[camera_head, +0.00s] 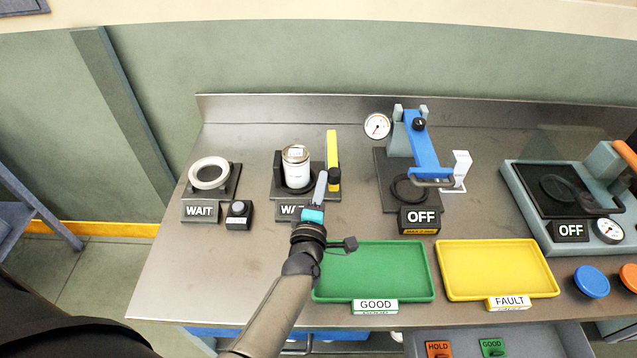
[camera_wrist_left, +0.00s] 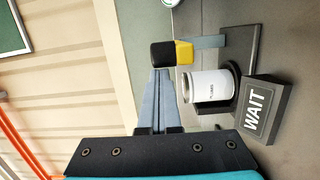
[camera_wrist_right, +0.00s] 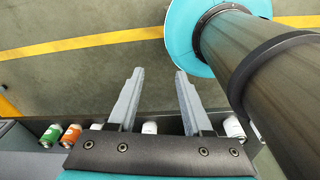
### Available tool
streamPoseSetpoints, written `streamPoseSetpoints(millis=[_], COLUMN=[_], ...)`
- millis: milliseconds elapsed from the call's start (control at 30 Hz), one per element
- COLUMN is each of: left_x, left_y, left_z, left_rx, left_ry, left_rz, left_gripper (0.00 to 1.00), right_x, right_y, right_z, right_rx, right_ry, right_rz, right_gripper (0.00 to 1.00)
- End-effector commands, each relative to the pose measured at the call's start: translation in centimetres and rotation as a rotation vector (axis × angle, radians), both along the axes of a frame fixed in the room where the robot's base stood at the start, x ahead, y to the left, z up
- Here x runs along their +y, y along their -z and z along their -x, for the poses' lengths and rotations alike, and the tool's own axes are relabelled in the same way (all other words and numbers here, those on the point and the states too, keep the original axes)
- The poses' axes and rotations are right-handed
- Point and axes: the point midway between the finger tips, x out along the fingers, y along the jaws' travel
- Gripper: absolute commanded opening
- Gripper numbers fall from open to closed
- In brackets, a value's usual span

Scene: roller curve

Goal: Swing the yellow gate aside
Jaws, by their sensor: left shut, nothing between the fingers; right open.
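The yellow gate (camera_head: 332,150) is a narrow yellow bar with a dark end, at the right side of a dark stand that holds a white can (camera_head: 297,173). In the left wrist view, the gate's yellow part (camera_wrist_left: 184,52) shows beside its black end, with the can (camera_wrist_left: 210,87) next to it. My left gripper (camera_head: 321,180) is shut and empty, its tips close to the gate's black end; I cannot tell whether they touch. My right gripper (camera_wrist_right: 158,75) is open and empty, away from the gate and outside the head view.
A green GOOD tray (camera_head: 426,294) and a yellow FAULT tray (camera_head: 550,290) lie at the front right. A blue-armed press (camera_head: 421,145) stands right of the gate. A white ring (camera_head: 209,173) sits on a stand at left. Several cans (camera_wrist_right: 72,135) lie below my right gripper.

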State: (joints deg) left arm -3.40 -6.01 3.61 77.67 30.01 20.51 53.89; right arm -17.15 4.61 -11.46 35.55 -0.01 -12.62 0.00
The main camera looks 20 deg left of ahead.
Motion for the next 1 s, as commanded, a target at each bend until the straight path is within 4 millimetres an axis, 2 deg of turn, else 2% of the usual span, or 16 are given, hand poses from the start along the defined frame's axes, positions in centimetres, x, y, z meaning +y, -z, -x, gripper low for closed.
streamPoseSetpoints(millis=[33,267,433,633,1000], left_x=[-2.2,-2.3,-2.5,-2.5,-3.0], left_y=[-0.4,-0.3,0.0,0.1,0.3], left_z=[-0.7,0.5,3.2,6.9,13.2], left_rx=[0.001,0.002,0.004,0.002,-0.001], left_ry=[0.044,0.042,0.034,0.021,0.005], left_rz=[0.007,0.008,0.008,0.007,0.006], left_gripper=[0.00,0.00,0.00,0.00,0.00], right_x=[0.0,0.0,0.4,-0.3,-0.1], right_y=[0.0,0.0,0.1,0.3,0.9], right_z=[0.0,0.0,-0.1,0.0,0.1], right_rx=[0.000,0.001,-0.001,0.000,0.001], right_ry=[0.000,0.000,0.000,-0.002,-0.001], right_rz=[0.000,0.000,-0.005,0.004,0.000], right_gripper=[0.50,0.50,0.50,0.50,0.50])
